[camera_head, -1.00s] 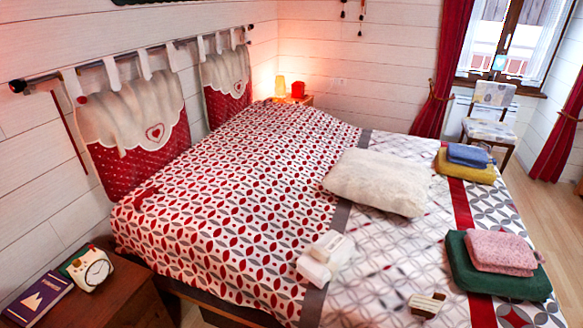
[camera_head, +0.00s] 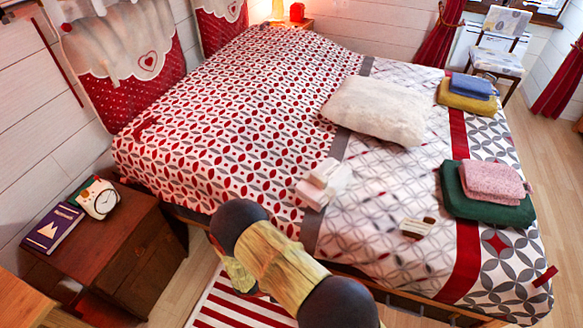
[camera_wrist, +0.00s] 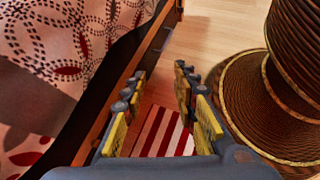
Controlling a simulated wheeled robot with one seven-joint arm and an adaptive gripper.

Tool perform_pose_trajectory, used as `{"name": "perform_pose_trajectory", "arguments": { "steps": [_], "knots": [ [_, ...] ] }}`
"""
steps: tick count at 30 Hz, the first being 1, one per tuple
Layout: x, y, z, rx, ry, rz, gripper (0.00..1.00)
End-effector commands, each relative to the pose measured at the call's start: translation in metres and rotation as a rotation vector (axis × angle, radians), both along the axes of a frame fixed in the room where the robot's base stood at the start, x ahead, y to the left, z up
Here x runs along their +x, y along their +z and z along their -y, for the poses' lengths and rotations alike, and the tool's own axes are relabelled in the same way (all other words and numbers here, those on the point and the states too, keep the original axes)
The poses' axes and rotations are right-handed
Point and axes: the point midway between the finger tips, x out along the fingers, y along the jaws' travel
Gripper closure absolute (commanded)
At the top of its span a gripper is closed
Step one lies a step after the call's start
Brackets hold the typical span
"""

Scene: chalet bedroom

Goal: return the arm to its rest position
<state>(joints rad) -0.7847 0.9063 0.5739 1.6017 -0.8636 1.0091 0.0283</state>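My gripper (camera_wrist: 158,110) shows in the wrist view with its two yellow-padded fingers spread apart and nothing between them. It points down beside the bed, over a red and white striped rug (camera_wrist: 160,132) on the wood floor. In the head view my arm, in wood colour with dark joints, crosses the lower middle, in front of the bed's near edge; the gripper itself cannot be made out there. The bed (camera_head: 235,115), with a red, white and grey patterned cover, lies to the left of the fingers in the wrist view.
On the bed lie a cream pillow (camera_head: 378,110), white folded cloths (camera_head: 322,183), green and pink towels (camera_head: 490,205) and blue and yellow towels (camera_head: 468,95). A brown woven round object (camera_wrist: 265,105) stands right of my gripper.

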Motion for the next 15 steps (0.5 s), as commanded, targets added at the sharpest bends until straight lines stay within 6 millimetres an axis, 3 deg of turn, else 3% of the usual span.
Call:
{"name": "perform_pose_trajectory", "arguments": {
  "steps": [1,3,15],
  "knots": [
    [0.002,0.026,-0.002,0.036,-0.065,0.022,0.71],
    [0.001,0.056,-0.004,0.080,-0.152,0.047,0.71],
    [-0.014,0.217,-0.002,0.355,-0.598,0.205,0.71]
  ]
}}
